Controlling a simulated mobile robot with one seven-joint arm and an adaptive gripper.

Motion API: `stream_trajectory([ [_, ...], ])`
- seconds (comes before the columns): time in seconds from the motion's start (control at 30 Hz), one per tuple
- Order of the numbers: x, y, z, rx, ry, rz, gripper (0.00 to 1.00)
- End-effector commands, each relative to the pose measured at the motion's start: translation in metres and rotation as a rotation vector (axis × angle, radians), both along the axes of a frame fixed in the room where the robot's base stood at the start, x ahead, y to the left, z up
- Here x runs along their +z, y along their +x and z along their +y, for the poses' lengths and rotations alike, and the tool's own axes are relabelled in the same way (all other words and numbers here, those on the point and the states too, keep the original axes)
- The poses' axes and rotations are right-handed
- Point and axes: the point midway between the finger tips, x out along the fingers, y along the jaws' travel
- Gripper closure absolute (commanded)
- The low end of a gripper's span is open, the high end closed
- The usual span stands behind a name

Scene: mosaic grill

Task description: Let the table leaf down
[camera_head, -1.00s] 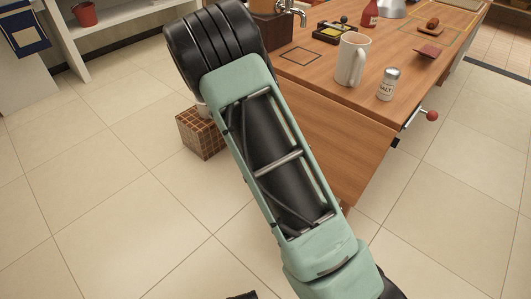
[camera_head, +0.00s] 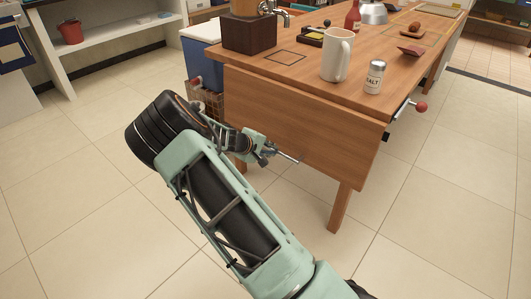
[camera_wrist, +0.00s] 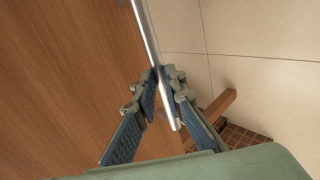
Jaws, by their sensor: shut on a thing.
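The wooden table leaf (camera_head: 300,115) hangs steeply down from the near edge of the table (camera_head: 300,72) in the head view. Its broad face fills the left of the wrist view (camera_wrist: 60,70). My gripper (camera_head: 284,156) is low in front of the leaf. In the wrist view my gripper (camera_wrist: 160,88) is shut on a thin silver bar (camera_wrist: 149,38), which runs between the fingertips beside the leaf. Whether the bar is fixed to the leaf cannot be told. A red knob (camera_head: 421,106) on a metal rod sticks out at the table's right side.
A white mug (camera_head: 337,58) and a salt shaker (camera_head: 375,77) stand near the tabletop's edge above the leaf. A brown gridded box (camera_head: 207,100) stands left of the table, by a blue-and-white cooler (camera_head: 203,55). A table leg (camera_head: 340,208) shows below. The floor in front is clear.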

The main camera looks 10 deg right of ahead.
Motion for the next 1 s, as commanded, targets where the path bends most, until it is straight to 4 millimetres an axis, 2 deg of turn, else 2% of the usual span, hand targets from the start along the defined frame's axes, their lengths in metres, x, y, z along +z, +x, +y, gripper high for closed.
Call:
stream_trajectory([
  [0.03, -0.030, -0.008, 0.008, 0.008, 0.003, 0.016, 1.00],
  [0.1, -0.032, -0.004, 0.003, 0.007, -0.020, -0.001, 1.00],
  [0.5, -0.040, 0.009, -0.019, -0.001, -0.090, -0.057, 1.00],
  [0.97, -0.040, 0.010, -0.024, -0.007, -0.097, -0.064, 1.00],
  [1.0, -0.040, 0.010, -0.024, -0.007, -0.097, -0.064, 0.88],
])
